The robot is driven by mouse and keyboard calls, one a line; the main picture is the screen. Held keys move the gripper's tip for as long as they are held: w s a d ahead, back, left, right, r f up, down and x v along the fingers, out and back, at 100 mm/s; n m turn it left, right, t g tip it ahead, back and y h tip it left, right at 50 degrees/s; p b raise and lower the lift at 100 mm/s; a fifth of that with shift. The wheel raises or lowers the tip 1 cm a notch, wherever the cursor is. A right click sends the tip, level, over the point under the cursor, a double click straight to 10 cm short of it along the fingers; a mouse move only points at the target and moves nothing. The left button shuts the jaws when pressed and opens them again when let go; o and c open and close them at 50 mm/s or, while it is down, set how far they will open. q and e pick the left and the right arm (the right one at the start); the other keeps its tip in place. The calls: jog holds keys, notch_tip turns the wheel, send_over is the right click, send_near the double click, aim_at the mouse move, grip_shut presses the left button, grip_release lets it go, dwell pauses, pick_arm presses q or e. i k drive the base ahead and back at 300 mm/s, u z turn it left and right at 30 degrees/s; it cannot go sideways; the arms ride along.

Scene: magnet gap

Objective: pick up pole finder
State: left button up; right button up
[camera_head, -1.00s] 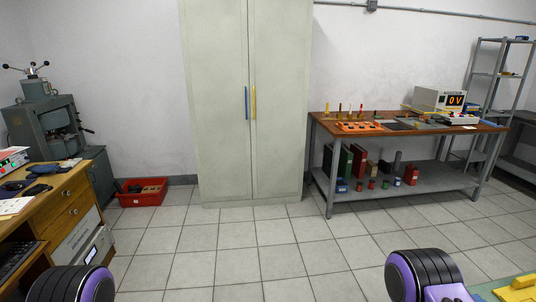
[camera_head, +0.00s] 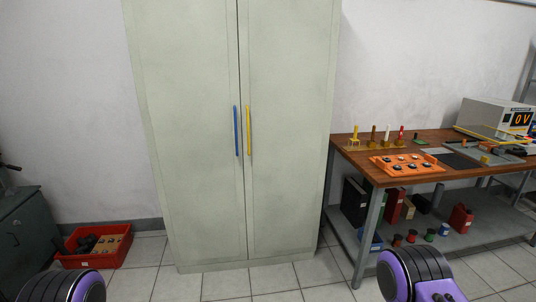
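I cannot make out a pole finder for certain. Small tools and parts lie on the wooden workbench (camera_head: 357,158) at the right, too small to tell apart. An orange tray (camera_head: 407,162) with several dark round pieces sits near its front left corner. Behind it, several upright pegs stand on a yellowish base (camera_head: 372,146). Only purple and black parts of my arms show at the bottom left and bottom right; neither gripper is in view.
A tall pale cabinet (camera_head: 190,130) with a blue and a yellow handle stands ahead. A red bin (camera_head: 95,258) is on the floor at left. A display unit reading 0 V (camera_head: 497,118) stands on the bench. Tiled floor shows in front of the cabinet.

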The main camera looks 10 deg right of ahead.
aim_at(354, 139)
jog(key=i, duration=0.65)
jog(key=z, duration=3.3)
jog(key=i, duration=1.3)
jog(key=u, duration=2.9)
